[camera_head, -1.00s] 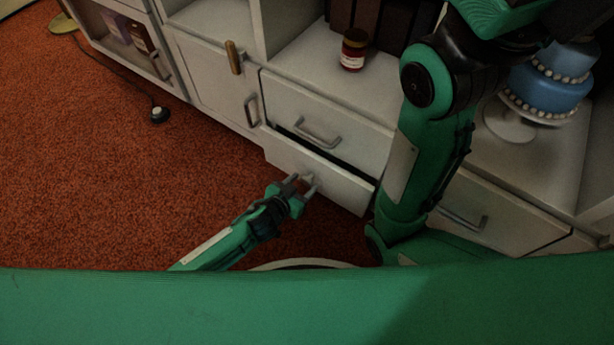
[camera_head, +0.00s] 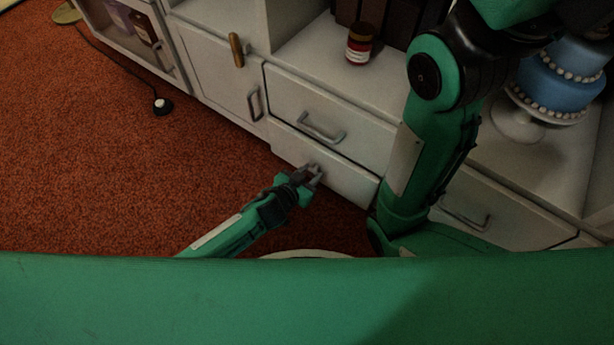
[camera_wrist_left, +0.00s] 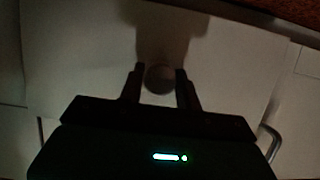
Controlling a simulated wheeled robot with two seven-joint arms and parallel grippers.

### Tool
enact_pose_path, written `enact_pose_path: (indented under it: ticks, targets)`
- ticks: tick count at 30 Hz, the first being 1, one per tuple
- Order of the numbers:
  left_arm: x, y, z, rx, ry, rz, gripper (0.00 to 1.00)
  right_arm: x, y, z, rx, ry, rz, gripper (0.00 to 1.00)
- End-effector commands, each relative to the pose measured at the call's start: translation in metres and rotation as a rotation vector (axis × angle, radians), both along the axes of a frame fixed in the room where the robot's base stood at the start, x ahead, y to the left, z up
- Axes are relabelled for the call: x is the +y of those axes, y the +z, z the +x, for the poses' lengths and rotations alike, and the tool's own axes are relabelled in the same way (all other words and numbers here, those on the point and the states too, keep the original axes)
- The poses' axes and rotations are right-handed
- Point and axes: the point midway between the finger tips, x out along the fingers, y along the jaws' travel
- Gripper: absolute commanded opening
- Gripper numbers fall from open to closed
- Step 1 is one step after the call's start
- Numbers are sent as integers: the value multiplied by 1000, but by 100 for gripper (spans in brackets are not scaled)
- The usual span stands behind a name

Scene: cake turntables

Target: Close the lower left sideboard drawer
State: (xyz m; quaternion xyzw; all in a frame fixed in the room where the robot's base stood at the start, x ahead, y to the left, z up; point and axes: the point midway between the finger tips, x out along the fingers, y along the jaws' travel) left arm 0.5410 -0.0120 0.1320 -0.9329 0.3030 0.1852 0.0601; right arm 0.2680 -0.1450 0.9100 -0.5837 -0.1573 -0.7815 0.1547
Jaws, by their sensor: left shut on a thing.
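The lower left drawer (camera_head: 345,183) of the white sideboard sits flush or nearly flush, with only a thin line above its front. My left gripper (camera_head: 314,173) is at the middle of that front. In the left wrist view, the gripper's two fingers (camera_wrist_left: 159,82) are on either side of a round knob (camera_wrist_left: 158,76) on the pale drawer front (camera_wrist_left: 80,50). The gripper is shut on this knob. The fingers hide part of the knob in the head view. My right arm shows at the right, but its gripper is out of view.
Above is a shut drawer (camera_head: 290,102) with a bar handle. A cupboard door (camera_head: 212,72) is to its left. A jar (camera_head: 359,44) and a blue cake (camera_head: 556,85) stand on the sideboard. Red carpet (camera_head: 110,170) lies clear in front; a dark cord with a switch (camera_head: 161,106) crosses it.

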Motion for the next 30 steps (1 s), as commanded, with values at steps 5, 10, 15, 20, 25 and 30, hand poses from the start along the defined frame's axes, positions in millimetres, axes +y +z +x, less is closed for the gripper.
enact_pose_path:
  ticks: [5,10,15,20,25,30]
  targets:
    - [-14,1,19,0,1,0,0,0,3,1,2,1,0,36]
    - [-16,0,22,0,1,0,0,-1,1,2,7,-1,-2,36]
    - [-16,1,23,-1,2,0,0,-1,1,2,7,-2,-3,36]
    - [-16,1,23,-1,1,0,54,-1,1,2,7,-4,-3,36]
    - [-16,0,22,0,1,0,54,-1,1,2,6,-4,-4,36]
    - [-13,4,21,1,0,1,54,-1,7,2,3,-4,-4,36]
